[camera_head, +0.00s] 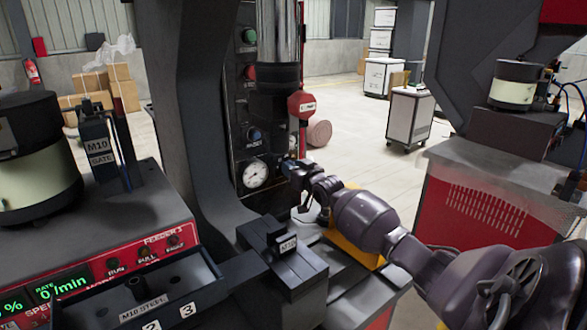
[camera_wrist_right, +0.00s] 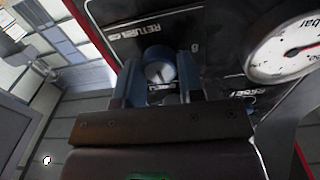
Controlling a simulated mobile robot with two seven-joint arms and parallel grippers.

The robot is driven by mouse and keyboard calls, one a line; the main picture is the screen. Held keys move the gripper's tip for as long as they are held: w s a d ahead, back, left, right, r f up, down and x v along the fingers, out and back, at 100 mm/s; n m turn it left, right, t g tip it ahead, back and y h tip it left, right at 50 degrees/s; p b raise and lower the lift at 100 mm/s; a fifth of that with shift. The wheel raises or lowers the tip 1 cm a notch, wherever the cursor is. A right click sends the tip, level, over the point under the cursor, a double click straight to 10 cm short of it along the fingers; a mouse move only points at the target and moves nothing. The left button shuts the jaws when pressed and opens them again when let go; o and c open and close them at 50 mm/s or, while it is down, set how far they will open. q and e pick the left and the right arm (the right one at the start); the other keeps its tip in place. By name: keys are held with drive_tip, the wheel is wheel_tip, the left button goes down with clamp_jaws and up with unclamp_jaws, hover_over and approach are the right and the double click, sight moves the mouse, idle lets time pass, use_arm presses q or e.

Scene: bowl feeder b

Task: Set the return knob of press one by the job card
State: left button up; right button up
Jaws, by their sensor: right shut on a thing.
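The return knob (camera_wrist_right: 158,54) shows in the right wrist view as a round blue knob with a pale face, below a panel label that reads RETURN. My right gripper (camera_wrist_right: 160,78) is shut on it, one blue finger on each side. In the head view my right gripper (camera_head: 290,168) is at the right side of the press panel (camera_head: 240,108), just right of the dial gauge (camera_head: 256,174), and it hides the knob. The knob's exact setting is too small to read. I cannot make out a job card. My left gripper is not in view.
The dial gauge also fills the right of the wrist view (camera_wrist_right: 285,45). A green button (camera_head: 249,36), a red button (camera_head: 250,72) and a blue knob (camera_head: 254,134) sit higher on the panel. A red emergency-stop box (camera_head: 301,105) is close right. The feeder (camera_head: 110,265) stands front left.

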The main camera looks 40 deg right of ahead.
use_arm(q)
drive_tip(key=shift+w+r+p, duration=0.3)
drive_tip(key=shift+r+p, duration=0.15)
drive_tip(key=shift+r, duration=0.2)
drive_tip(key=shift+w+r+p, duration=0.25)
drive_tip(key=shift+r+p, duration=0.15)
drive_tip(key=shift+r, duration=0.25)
use_arm(e)
drive_tip(key=shift+f+n, duration=0.1)
drive_tip(key=shift+n, duration=3.8)
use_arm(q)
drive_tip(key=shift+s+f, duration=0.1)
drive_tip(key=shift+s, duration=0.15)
use_arm(e)
drive_tip(key=o, duration=0.8)
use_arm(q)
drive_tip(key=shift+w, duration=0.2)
use_arm(e)
drive_tip(key=shift+o, duration=0.6)
